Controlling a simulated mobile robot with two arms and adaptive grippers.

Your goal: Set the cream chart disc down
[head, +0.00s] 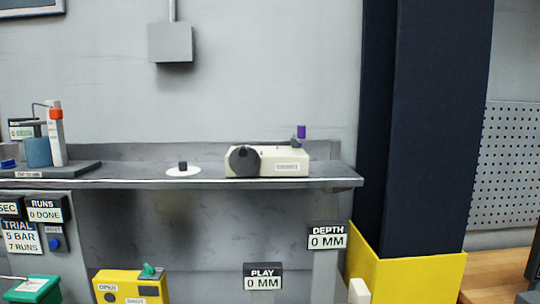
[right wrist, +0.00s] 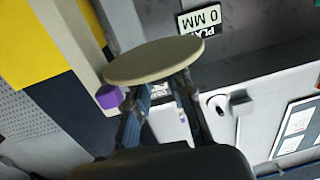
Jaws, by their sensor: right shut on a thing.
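The cream chart disc (right wrist: 155,60) is in the right wrist view, a flat round plate seen at a slant. My right gripper (right wrist: 160,88) is shut on it, with both fingers reaching its near edge. The disc is held clear in front of the bench. In the head view, a cream recorder (head: 285,163) with a dark round dial and a purple knob (head: 301,132) stands on the shelf. A white disc with a black knob (head: 183,171) lies to its left. A cream piece (head: 358,291) shows at the bottom edge; I cannot tell what it is. My left gripper is out of view.
The grey shelf (head: 120,182) is bare between the white disc and the recorder. A blue pot (head: 37,152) stands on a dark base at left. A yellow box (head: 130,288) is below. A dark column with a yellow foot (head: 415,278) rises at right.

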